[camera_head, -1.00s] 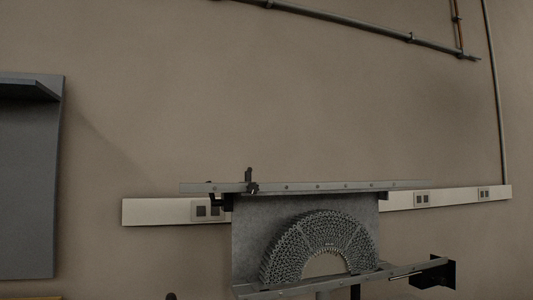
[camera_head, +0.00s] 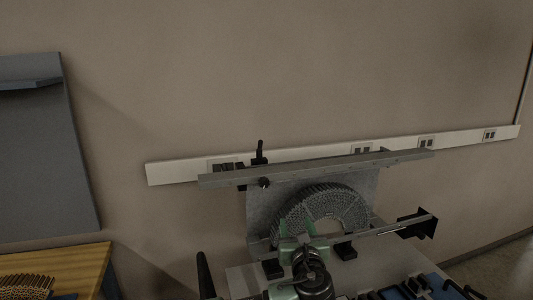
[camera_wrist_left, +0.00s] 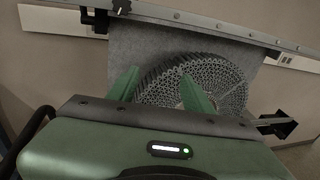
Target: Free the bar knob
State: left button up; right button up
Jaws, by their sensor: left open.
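A grey metal bar (camera_head: 330,167) runs across the top of the specimen plate. Near its left end is a small black knob (camera_head: 264,183), with a black lever (camera_head: 259,152) standing up just behind it. In the left wrist view a black knob (camera_wrist_left: 121,6) shows at the top edge, partly cut off. The grey arched lattice specimen (camera_head: 322,205) sits against the plate below the bar. My left gripper (camera_head: 295,238) is open in front of the lattice, below the knob and apart from it. Its green fingers (camera_wrist_left: 160,78) have nothing visible between them.
A black bracket with a thin rod (camera_head: 418,223) sticks out on the right. A wooden table (camera_head: 62,262) stands at lower left, below a grey wall panel (camera_head: 45,150). A white socket strip (camera_head: 190,170) runs along the wall. Blue-and-black items (camera_head: 425,288) lie at lower right.

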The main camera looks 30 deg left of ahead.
aim_at(265, 184)
pick_arm(q)
jog(key=s+a+r+g+y+p, duration=0.2)
jog(key=a+r+y+p, duration=0.1)
jog(key=a+r, duration=0.3)
jog(key=shift+n+y, duration=0.3)
jog(key=shift+n, duration=0.1)
jog(key=p+x, duration=0.1)
jog(key=x, duration=0.2)
jog(key=r+p+x, duration=0.1)
jog(key=x, duration=0.2)
jog(key=shift+w+r, duration=0.15)
jog(key=shift+w, duration=0.1)
jog(key=shift+w+a, duration=0.4)
pick_arm(e)
jog(key=s+d+r+g, duration=0.2)
jog(key=s+r, duration=0.3)
jog(key=s, duration=0.3)
jog(key=shift+r+h, duration=0.2)
jog(key=shift+h, duration=0.1)
pick_arm(q)
grip_shut()
